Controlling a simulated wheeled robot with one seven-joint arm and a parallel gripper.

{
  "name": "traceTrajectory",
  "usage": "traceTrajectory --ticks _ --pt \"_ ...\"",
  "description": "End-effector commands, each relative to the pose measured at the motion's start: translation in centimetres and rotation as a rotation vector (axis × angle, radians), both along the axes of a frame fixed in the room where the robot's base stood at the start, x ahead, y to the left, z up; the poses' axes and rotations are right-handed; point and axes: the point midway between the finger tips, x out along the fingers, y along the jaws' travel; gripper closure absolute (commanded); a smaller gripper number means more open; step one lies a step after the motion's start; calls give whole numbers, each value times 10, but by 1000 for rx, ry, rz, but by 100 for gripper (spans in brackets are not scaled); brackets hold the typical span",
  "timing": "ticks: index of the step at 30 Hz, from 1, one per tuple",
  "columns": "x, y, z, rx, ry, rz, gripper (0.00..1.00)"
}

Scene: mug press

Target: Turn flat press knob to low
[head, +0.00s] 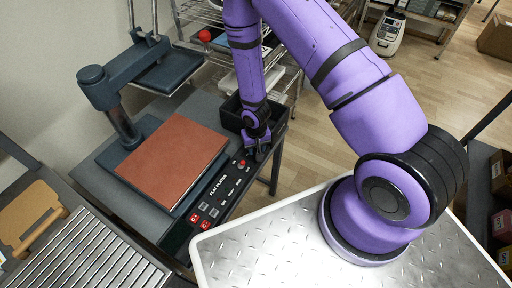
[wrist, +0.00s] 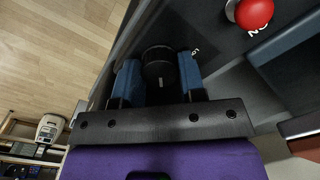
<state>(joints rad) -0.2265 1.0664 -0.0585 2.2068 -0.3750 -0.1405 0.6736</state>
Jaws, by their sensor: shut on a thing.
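The flat press (head: 128,128) stands on a dark table, with a reddish-brown pad on its bed. Its black control panel (head: 222,188) runs along the right front edge, with a red button (head: 242,163) near the far end. My gripper (head: 257,148) is at that far end of the panel. In the wrist view its two blue fingers (wrist: 159,82) are shut on the round black knob (wrist: 158,60), one on each side. A small white mark shows on the knob; I cannot read its setting. The red button (wrist: 253,12) is up and right of the fingers.
A black bin (head: 233,112) sits beside the panel's far end, close to my gripper. Several red-and-white switches (head: 205,209) are at the panel's near end. A wire rack (head: 205,22) stands behind. Open wooden floor (head: 310,125) lies to the right.

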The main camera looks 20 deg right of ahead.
Motion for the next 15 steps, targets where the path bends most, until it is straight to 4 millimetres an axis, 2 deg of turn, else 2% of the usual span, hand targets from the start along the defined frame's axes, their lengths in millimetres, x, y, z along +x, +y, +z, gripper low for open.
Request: traceTrajectory --ticks 8,15 --pt "0 0 0 0 0 153 86" --pt "0 0 0 0 0 372 86"
